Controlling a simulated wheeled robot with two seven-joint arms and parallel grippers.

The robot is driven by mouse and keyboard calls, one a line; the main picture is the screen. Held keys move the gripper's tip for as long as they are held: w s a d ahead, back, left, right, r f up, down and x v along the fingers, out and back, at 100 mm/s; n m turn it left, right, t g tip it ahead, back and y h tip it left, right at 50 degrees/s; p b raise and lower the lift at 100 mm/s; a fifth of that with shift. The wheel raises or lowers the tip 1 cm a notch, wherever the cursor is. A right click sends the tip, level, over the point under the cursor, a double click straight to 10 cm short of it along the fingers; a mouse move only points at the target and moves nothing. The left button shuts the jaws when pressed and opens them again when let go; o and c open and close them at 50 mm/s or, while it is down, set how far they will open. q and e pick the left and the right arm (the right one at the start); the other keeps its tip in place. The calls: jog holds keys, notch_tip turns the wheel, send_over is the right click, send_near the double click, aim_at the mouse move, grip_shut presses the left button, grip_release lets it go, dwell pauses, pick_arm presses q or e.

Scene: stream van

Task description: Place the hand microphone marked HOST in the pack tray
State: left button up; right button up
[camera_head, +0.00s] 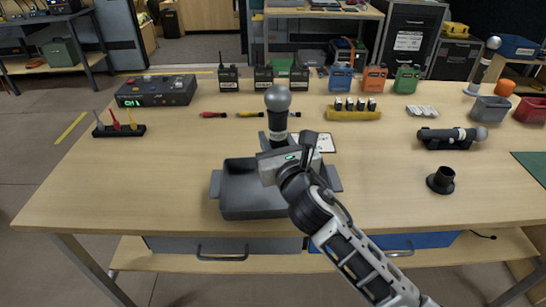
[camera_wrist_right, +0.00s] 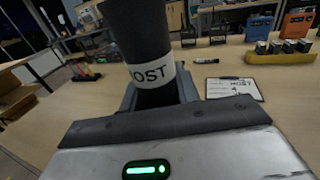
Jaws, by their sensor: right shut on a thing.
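The hand microphone (camera_head: 278,105) is upright with its grey ball head on top. Its white band reads HOST in the right wrist view (camera_wrist_right: 152,74). My right gripper (camera_head: 284,150) is shut on the microphone and holds it over the back part of the pack tray (camera_head: 240,212). The tray is a dark grey open box with side handles on the table. My gripper and arm hide its right part and the microphone's lower end, so I cannot tell whether the microphone touches the tray. My left gripper is not in view.
A clipboard (camera_head: 326,142) lies behind the tray. Another microphone lies in a cradle (camera_head: 447,143) at the right, with a black round stand (camera_head: 441,180) in front. A control box (camera_head: 157,90) is at the back left. The table left of the tray is clear.

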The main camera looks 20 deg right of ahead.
jog(key=shift+w+f, duration=0.5)
jog(key=shift+f, duration=0.1)
jog(key=f+b, duration=0.1)
jog(key=f, duration=0.2)
jog(key=shift+w+f+b, duration=0.2)
jog(key=shift+f+b, duration=0.15)
jog(key=shift+f, duration=0.05)
jog(key=o, duration=1.1)
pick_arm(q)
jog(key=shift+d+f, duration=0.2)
pick_arm(e)
jog(key=shift+o, duration=0.2)
